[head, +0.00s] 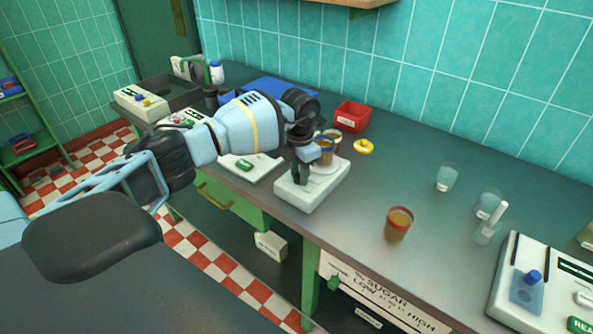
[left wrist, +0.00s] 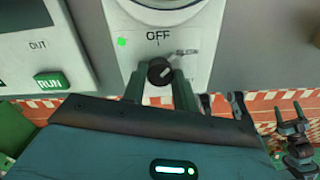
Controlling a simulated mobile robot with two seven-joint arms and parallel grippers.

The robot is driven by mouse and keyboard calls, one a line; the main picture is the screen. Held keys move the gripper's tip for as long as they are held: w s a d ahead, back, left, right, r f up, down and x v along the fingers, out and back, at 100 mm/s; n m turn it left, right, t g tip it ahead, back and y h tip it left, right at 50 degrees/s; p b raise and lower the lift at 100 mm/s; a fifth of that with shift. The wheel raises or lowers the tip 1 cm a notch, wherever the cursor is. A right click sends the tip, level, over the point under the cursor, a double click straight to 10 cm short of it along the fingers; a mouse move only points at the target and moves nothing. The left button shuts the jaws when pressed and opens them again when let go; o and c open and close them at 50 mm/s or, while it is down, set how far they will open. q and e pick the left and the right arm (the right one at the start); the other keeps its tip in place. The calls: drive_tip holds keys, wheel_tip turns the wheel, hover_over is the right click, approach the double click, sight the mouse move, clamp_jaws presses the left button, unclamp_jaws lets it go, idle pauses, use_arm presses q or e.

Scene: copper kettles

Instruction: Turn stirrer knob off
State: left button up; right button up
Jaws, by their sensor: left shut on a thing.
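The white stirrer (head: 326,190) stands near the front edge of the dark worktop in the head view, with a beaker of brown liquid (head: 326,157) on its round top. My left gripper (head: 300,178) reaches down at the stirrer's front and hides its knob there. In the left wrist view, the black knob (left wrist: 160,71) sits between the two fingertips of my left gripper (left wrist: 159,82), which is shut on it. The word OFF and a short tick are printed above the knob, and a green light shows at the upper left. The knob's exact pointing is unclear.
A glass of brown liquid (head: 398,224), clear beakers (head: 447,177) and a white device (head: 517,290) stand to the right. A red bin (head: 352,116) and a yellow ring (head: 363,146) are behind. A dark gripper-like shape (left wrist: 298,145) shows at lower right in the wrist view.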

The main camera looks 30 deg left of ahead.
use_arm(q)
drive_tip(key=n+p, duration=0.1)
drive_tip(key=n, duration=0.2)
drive_tip(key=shift+r+n, duration=0.15)
drive_tip(key=shift+n, duration=0.25)
drive_tip(key=n+p, duration=0.1)
drive_tip(key=n, duration=0.3)
drive_tip(key=shift+n, duration=0.4)
use_arm(e)
drive_tip(key=w+r, duration=0.1)
drive_tip(key=r, duration=0.1)
drive_tip(key=w, duration=0.1)
drive_tip(key=shift+w+d+r+t, duration=0.3)
drive_tip(key=shift+r+t, duration=0.1)
use_arm(q)
drive_tip(key=shift+f, duration=0.2)
drive_tip(key=o, duration=1)
drive_tip(key=shift+r, duration=0.15)
wheel_tip(320, 180, up, 8)
drive_tip(key=shift+f, duration=0.2)
use_arm(e)
drive_tip(key=shift+s, duration=0.15)
